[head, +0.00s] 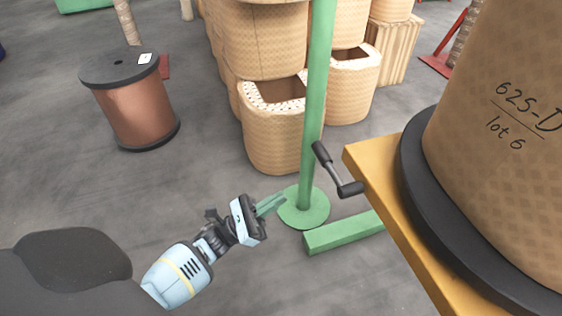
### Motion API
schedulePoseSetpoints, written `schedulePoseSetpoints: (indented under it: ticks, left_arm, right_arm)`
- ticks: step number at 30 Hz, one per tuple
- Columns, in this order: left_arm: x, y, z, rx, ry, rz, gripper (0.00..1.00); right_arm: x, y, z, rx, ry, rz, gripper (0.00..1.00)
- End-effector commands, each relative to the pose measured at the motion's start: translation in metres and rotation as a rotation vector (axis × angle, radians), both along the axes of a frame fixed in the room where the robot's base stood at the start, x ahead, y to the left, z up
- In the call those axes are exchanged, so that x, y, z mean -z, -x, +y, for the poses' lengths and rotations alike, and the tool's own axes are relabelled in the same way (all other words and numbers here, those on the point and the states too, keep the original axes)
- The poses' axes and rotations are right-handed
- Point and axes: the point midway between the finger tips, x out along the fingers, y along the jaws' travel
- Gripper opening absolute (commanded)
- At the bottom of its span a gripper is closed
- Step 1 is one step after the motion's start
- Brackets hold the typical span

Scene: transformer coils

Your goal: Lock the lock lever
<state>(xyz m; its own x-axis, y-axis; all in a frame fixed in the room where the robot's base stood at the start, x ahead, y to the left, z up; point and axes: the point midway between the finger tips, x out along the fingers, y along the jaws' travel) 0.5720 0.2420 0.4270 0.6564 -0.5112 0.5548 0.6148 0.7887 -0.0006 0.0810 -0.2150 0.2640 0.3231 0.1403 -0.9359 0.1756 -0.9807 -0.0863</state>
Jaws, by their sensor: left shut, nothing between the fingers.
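The lock lever (335,170) is a short grey rod with a black grip at its upper end and a black piece at its lower end. It slants down to the right beside the corner of a yellow platform (385,195). My left gripper (276,201) is shut and empty. It points up and to the right, to the lower left of the lever and apart from it in the picture. My right gripper is not in view.
A green post (316,90) stands just left of the lever, with a green floor beam (345,232) below. A large coil (505,130) marked "625-D lot 6" stands on the platform. Wrapped coils (270,145) and a copper-coloured spool (137,108) stand behind. The left floor is largely clear.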

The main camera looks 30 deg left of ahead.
Motion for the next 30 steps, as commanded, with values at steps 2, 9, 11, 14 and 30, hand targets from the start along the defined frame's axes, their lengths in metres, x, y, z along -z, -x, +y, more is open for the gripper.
schedulePoseSetpoints:
  ticks: [2, 9, 11, 14, 30]
  left_arm:
    - [-0.01, -0.009, -0.008, 0.001, 0.002, -0.005, 0.0]
    - [-0.034, -0.039, -0.031, 0.002, 0.0, -0.005, 0.0]
    - [-0.04, -0.046, -0.036, 0.001, 0.001, -0.004, 0.0]
    - [-0.051, -0.056, -0.043, 0.002, 0.0, -0.004, 0.0]
    - [-0.085, -0.06, -0.046, 0.0, 0.001, -0.001, 0.0]
  right_arm:
    - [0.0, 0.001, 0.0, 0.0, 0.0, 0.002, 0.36]
    - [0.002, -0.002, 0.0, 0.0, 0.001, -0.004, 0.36]
    - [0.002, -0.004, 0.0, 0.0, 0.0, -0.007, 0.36]
    - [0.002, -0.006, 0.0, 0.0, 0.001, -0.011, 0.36]
    - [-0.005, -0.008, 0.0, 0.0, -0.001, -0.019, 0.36]
